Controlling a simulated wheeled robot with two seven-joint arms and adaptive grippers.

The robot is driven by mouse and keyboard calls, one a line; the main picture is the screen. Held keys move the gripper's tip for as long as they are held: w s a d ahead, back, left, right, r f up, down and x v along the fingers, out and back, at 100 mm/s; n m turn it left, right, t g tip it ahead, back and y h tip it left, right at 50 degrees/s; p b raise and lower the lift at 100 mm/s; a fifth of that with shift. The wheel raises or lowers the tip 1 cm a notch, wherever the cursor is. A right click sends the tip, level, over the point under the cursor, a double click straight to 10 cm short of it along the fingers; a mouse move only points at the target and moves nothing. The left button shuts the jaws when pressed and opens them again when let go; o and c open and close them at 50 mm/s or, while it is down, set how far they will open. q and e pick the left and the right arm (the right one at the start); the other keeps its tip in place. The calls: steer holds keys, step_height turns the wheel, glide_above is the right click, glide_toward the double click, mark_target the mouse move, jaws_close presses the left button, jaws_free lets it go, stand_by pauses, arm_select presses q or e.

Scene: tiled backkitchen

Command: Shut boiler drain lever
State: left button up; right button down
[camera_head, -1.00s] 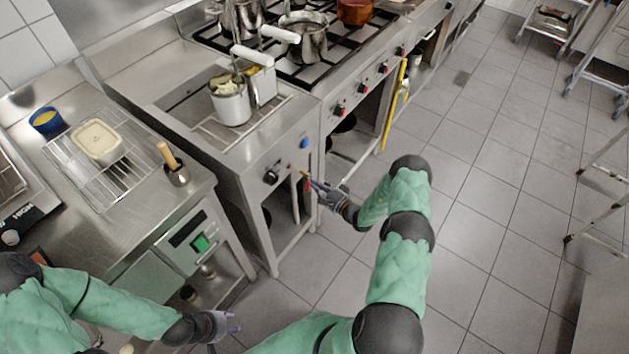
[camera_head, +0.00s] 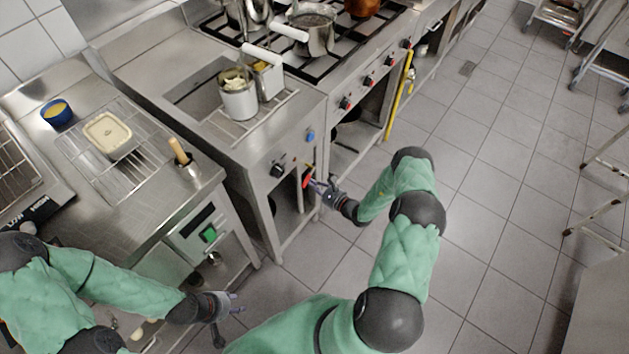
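The drain lever is a small red handle (camera_head: 307,181) on the front of the steel boiler unit (camera_head: 240,178), at its right edge, below the blue knob. A small orange-yellow part shows just above it. My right gripper (camera_head: 318,185) is at the lever, its fingertips close to the lever's right side. Whether they touch it, and how far the fingers are apart, is too small to tell. My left gripper (camera_head: 236,303) is low in the view, in front of the left counter, with its fingers apart and nothing between them.
The boiler top holds a white-handled basket (camera_head: 239,100). A stove (camera_head: 345,85) with pots stands to the right, with a yellow bar (camera_head: 400,95) along its front. The left counter (camera_head: 100,215) carries a tub and a blue bowl (camera_head: 57,113).

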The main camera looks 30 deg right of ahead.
arm_select(q)
steer(key=shift+r+p, duration=0.75)
steer(key=shift+r, duration=0.1)
arm_select(e)
steer(key=r+m, duration=0.1)
steer(key=m, duration=0.1)
steer(key=a+r+m, duration=0.1)
steer(key=shift+s+a+m+y, duration=0.3)
steer(key=shift+s+m+y, duration=0.05)
steer(key=shift+m+y, duration=0.05)
steer(key=shift+r, duration=0.15)
